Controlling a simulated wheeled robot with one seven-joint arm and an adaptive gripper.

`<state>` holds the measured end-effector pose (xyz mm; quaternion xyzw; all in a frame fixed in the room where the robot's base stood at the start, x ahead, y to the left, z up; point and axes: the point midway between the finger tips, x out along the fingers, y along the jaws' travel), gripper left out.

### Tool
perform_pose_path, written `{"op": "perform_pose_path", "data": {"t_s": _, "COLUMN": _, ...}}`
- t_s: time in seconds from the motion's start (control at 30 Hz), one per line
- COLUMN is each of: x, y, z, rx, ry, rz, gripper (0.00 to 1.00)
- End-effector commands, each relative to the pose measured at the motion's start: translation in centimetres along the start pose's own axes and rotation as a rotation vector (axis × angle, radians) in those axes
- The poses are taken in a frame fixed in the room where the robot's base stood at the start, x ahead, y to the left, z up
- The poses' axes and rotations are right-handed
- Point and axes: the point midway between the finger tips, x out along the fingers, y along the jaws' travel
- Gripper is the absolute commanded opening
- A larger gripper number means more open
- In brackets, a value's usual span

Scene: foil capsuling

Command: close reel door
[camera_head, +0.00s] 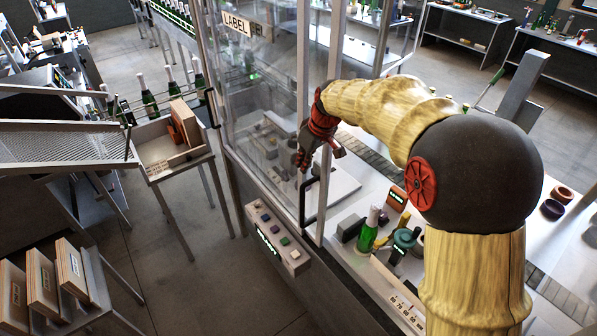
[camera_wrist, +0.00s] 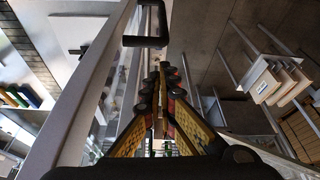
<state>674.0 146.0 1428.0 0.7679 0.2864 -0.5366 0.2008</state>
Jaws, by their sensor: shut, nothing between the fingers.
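The reel door is a clear panel in a pale metal frame (camera_head: 303,75), under a sign reading LABEL. A black bar handle (camera_head: 331,176) sits at its right edge. I cannot tell how wide any gap at that edge is. The handle also shows at the top of the wrist view (camera_wrist: 145,41), just beyond my fingertips. My gripper (camera_head: 304,163) is at the door's right edge, level with the upper part of the handle. Its fingers (camera_wrist: 166,72) meet, with nothing between them. I cannot tell whether they touch the frame.
A button box (camera_head: 278,238) juts out below the door. A small table with a wooden box (camera_head: 160,147) stands left. Open floor lies between it and the machine.

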Motion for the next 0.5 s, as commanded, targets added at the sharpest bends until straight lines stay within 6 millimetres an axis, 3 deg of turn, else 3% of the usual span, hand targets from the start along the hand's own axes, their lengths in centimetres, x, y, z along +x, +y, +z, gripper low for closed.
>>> {"op": "perform_pose_path", "data": {"t_s": 0.2, "x": 3.8, "y": -0.1, "z": 0.1, "rx": 0.002, "ry": -0.003, "rz": -0.003, "gripper": 0.00}}
{"op": "perform_pose_path", "data": {"t_s": 0.5, "x": 6.2, "y": -0.1, "z": 0.0, "rx": 0.000, "ry": -0.001, "rz": 0.000, "gripper": 0.00}}
